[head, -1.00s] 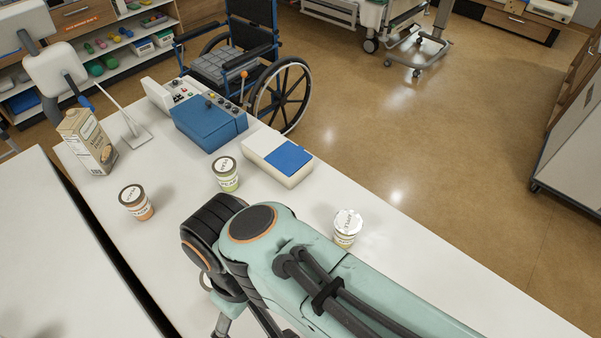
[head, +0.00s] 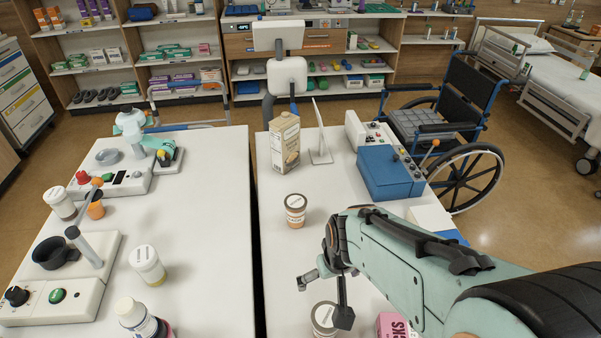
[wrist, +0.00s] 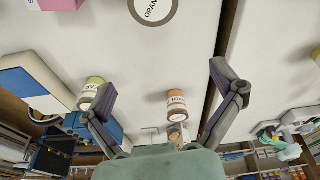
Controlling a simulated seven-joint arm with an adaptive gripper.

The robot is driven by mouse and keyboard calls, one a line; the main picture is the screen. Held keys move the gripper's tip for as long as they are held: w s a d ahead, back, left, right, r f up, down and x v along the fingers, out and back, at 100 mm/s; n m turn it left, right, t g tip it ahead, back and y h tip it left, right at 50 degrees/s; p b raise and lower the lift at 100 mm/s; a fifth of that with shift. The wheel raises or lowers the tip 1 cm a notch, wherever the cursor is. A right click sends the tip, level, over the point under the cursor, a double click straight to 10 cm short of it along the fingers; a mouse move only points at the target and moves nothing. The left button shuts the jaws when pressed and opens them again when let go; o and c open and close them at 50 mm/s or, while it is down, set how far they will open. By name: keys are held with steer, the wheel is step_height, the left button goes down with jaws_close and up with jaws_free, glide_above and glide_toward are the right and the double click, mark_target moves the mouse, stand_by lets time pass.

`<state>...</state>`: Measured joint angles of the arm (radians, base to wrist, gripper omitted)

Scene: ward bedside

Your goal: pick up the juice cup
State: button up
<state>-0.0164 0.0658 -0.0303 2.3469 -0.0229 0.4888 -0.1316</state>
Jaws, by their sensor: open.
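A lidded cup (head: 323,318) with a pale top sits at the near edge of the head view, partly behind my gripper (head: 326,298). Its round lid (wrist: 153,8), cut off by the top of the wrist view, reads "ORAN", so it appears to be the juice cup. My gripper is open and empty, its fingers spread wide in the wrist view (wrist: 163,84). The cup is beyond the fingertips, not between them. An orange cup with a brown-rimmed lid (head: 295,210) stands farther back. A green cup (wrist: 91,92) shows beside the left finger in the wrist view.
A carton (head: 285,143), a tablet stand (head: 321,155) and a blue box (head: 388,175) stand behind. A pink box (head: 391,325) lies close by on the right. A gap separates this table from the left table (head: 200,220), which holds devices and bottles.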

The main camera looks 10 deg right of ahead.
mark_target(327, 317)
steer(key=f+g, duration=0.1)
steer(key=f, duration=0.1)
steer(key=s+f+g, duration=0.1)
steer(key=f, duration=0.2)
steer(key=s+f, duration=0.1)
steer(key=f, duration=0.2)
steer(key=shift+d+f+g, duration=0.1)
steer(key=shift+f+g, duration=0.05)
steer(key=shift+g, duration=0.25)
step_height(327, 317, down, 6)
steer(key=shift+f, duration=0.2)
steer(key=shift+w, duration=0.1)
steer(key=c, duration=1.3)
